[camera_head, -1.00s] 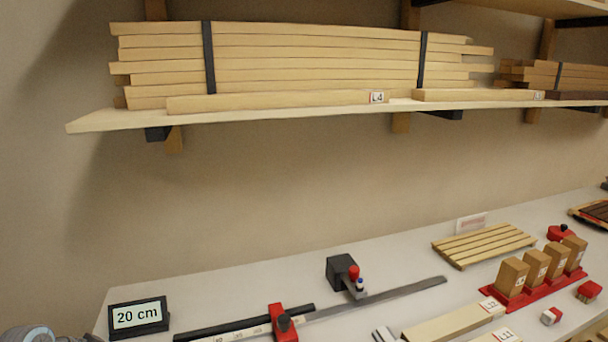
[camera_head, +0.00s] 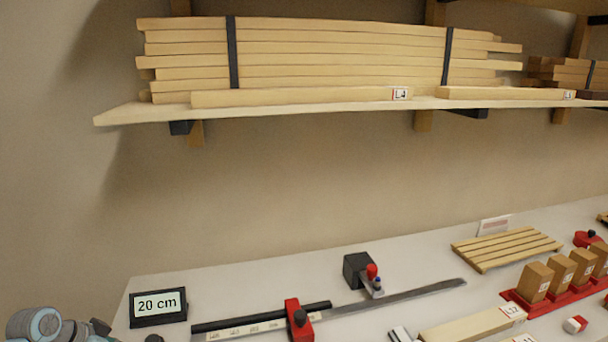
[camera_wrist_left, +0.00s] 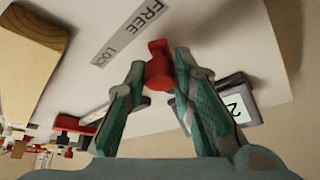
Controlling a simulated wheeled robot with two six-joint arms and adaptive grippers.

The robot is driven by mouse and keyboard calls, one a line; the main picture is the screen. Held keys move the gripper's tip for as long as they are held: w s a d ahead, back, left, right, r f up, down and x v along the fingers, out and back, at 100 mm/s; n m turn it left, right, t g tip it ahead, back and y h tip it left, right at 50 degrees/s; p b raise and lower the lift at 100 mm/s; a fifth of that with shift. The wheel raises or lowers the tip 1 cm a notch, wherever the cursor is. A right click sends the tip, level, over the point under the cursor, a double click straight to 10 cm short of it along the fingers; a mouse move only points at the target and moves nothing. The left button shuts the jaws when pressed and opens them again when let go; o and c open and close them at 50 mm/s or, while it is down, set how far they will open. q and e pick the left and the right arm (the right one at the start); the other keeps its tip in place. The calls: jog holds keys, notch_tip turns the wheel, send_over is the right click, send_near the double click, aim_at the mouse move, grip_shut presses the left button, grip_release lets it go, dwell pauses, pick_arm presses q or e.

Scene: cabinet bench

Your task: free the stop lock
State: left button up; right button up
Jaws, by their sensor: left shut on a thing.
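In the left wrist view a small red lever or knob (camera_wrist_left: 159,66) stands between the fingertips of my left gripper (camera_wrist_left: 160,78), which is shut on it. A grey strip lettered FREE and LOCK (camera_wrist_left: 128,31) lies beside it on the white bench. My left arm shows at the bottom left of the head view, but its fingertips are out of that picture. A red stop (camera_head: 294,305) with a black knob sits on the scaled rail (camera_head: 245,331). My right gripper is not in view.
A black block (camera_head: 357,269), a slatted rack (camera_head: 508,247) and wooden blocks in a red holder (camera_head: 560,298) stand rightward. A loaded shelf (camera_head: 300,107) hangs above.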

pick_arm(q)
jog(key=shift+a, duration=0.4)
dwell(0.4)
jog(key=o, duration=0.8)
jog(key=shift+w, duration=0.1)
jog(key=shift+c, duration=0.2)
jog(key=shift+p, duration=0.3)
notch_tip(320, 180, up, 9)
jog(key=p, duration=0.9)
jog(key=shift+r, duration=0.15)
jog(key=shift+f, duration=0.2)
